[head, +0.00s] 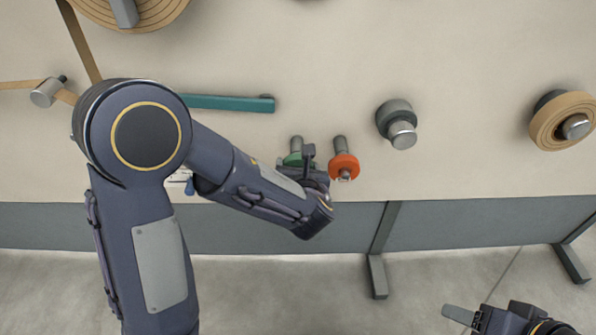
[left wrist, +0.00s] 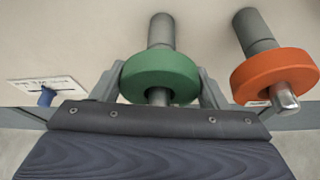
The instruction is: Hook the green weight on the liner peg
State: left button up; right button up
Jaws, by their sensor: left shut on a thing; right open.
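The green weight (left wrist: 160,72) is a thick ring around a grey peg (left wrist: 161,32) on the cream panel. In the left wrist view my left gripper (left wrist: 160,90) has one finger on each side of the green weight and is shut on it. In the head view the green weight (head: 293,159) is mostly hidden behind my left gripper (head: 302,165). My right gripper (head: 468,318) is open and empty at the bottom right of the head view, far from the panel. I cannot tell which peg is the liner peg.
An orange weight (head: 344,167) hangs on a peg just right of the green one. A teal bar (head: 230,103), a grey roller (head: 398,125) and a tan tape roll (head: 561,120) are on the panel. A blue knob (left wrist: 46,97) sits by a white label.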

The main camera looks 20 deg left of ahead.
pick_arm(q)
jog(key=shift+w+f, duration=0.2)
jog(key=o, duration=1.8)
jog(key=shift+s, duration=0.1)
